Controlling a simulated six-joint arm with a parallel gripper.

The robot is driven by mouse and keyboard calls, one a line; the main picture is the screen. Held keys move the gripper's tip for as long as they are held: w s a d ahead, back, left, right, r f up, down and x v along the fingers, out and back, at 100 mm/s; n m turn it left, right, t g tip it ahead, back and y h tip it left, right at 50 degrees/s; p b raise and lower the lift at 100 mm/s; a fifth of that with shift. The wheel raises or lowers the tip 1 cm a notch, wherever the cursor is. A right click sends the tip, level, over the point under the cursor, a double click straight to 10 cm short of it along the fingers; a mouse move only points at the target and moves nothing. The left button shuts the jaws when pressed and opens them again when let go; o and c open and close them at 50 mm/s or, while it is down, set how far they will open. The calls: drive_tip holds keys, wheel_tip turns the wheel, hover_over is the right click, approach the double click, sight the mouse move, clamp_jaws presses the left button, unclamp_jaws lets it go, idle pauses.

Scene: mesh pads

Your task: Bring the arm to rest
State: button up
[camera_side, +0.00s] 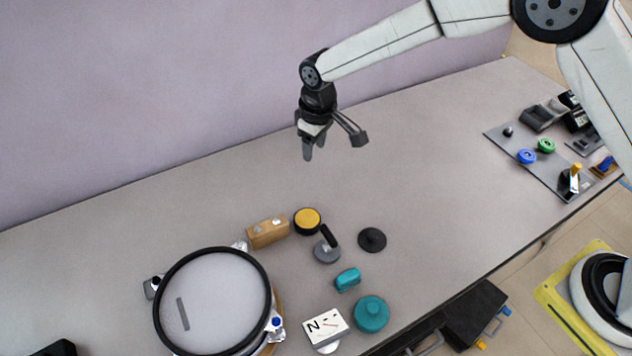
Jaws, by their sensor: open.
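My gripper (332,150) hangs from the arm above the back middle of the grey table (430,150). Its fingers are spread apart and point downward, with nothing between them. It is in the air, clear of every object, with the small items on the table in front of it. The arm reaches in from the upper right of the view.
A round black-rimmed mesh pad (215,290) is at front left. Near it are a wooden block (267,232), yellow-topped disc (307,220), black disc (372,239), teal items (371,314) and a white meter (326,326). A control panel (540,165) lies at right.

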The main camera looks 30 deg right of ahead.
drive_tip(key=s+d+r+m, duration=0.2)
drive_tip(key=s+d, duration=0.3)
drive_tip(key=d, duration=0.1)
drive_tip(key=s+d+r+m, duration=0.1)
drive_tip(key=s+d+r, duration=0.25)
drive_tip(key=d, duration=0.35)
drive_tip(key=s+d+m, duration=0.1)
drive_tip(key=s+d, duration=0.2)
drive_tip(key=s, duration=0.4)
drive_tip(key=s+d+m+t, duration=0.1)
drive_tip(key=s+d, duration=0.3)
drive_tip(key=s, duration=0.3)
drive_tip(key=shift+s+d+f+m+t, duration=0.25)
drive_tip(key=shift+s+d+m+t, duration=0.05)
drive_tip(key=shift+s+m, duration=0.1)
